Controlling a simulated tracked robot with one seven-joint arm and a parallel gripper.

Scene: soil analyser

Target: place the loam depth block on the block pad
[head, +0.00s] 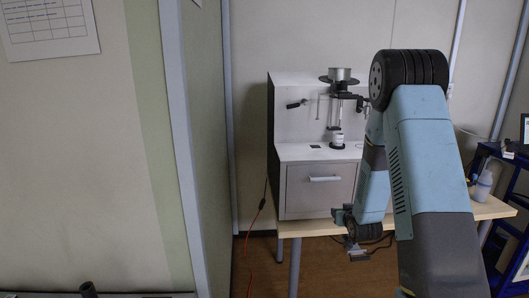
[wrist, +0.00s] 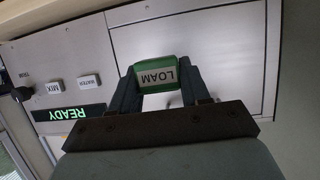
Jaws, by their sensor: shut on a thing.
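The loam depth block (wrist: 157,74) is a green block with a white LOAM label, which reads upside down in the wrist view. My gripper (wrist: 160,88) is shut on it, with a dark finger at each side. In the head view my gripper (head: 357,252) hangs low in front of the table's front edge, below the analyser's drawer. I cannot make out the block there. I cannot identify the block pad for sure in either view; a small dark patch (head: 315,146) lies on the analyser's ledge.
The soil analyser (head: 318,188) stands on a wooden table (head: 310,228), with a metal cup (head: 341,74) on top. The wrist view shows its WATER button (wrist: 89,81), MIX button (wrist: 54,87) and READY display (wrist: 70,113). A bottle (head: 482,186) stands right. A partition (head: 205,140) stands left.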

